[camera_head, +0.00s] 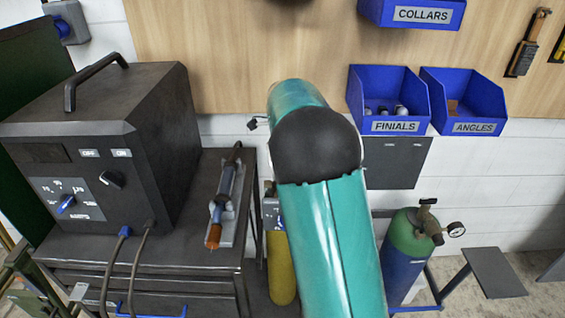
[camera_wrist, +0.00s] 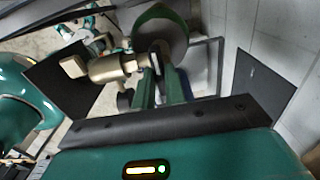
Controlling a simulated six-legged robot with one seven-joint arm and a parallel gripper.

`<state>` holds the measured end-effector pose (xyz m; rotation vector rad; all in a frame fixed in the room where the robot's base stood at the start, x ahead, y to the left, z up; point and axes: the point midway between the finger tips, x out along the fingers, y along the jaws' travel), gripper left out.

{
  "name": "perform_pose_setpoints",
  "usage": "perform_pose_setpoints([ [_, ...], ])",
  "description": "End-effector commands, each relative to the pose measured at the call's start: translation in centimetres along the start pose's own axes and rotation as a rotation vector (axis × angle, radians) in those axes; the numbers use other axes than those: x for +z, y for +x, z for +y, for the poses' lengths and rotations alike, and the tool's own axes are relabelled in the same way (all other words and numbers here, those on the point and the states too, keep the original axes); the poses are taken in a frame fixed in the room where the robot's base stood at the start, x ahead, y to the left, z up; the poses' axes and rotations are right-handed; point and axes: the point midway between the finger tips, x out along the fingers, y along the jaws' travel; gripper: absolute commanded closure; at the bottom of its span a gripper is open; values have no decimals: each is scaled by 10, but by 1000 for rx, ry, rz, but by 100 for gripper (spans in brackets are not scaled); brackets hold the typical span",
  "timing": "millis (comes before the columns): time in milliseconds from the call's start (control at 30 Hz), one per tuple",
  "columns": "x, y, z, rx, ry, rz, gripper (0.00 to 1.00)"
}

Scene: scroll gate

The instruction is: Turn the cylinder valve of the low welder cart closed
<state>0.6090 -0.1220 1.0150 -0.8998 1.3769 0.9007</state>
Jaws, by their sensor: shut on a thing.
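In the wrist view a brass valve (camera_wrist: 112,69) stands in front of a round green cylinder top (camera_wrist: 172,20). My gripper (camera_wrist: 160,75) is shut on the dark valve handle at the right end of the brass body. Its green fingers reach the handle, and their tips are partly hidden there. In the head view my gripper is out of sight and my arm covers the middle. A green and blue cylinder (camera_head: 408,240) with a valve (camera_head: 428,222) and gauge (camera_head: 456,229) stands right of my arm. I cannot tell whether it is the cylinder in the wrist view.
A dark welder (camera_head: 100,150) sits on a cart (camera_head: 190,240) at the left, with a torch (camera_head: 226,200) beside it. A yellow cylinder (camera_head: 280,262) is partly behind my arm. Blue bins (camera_head: 388,100) hang on the wall. A dark shelf (camera_head: 495,272) is at the right.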

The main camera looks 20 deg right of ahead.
Motion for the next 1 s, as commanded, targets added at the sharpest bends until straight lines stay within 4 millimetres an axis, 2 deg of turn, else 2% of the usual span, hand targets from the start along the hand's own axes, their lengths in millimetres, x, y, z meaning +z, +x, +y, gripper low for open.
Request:
perform_pose_setpoints([
  [233, 1, -2, 0, -3, 0, -2, 100],
  [267, 1, -2, 0, -3, 0, -2, 84],
  [367, 1, -1, 0, -2, -1, -2, 66],
  [733, 0, -6, 0, -2, -1, -1, 66],
  [867, 0, -22, -1, -3, -1, -1, 66],
  [1000, 0, -52, -1, -6, -1, -1, 66],
])
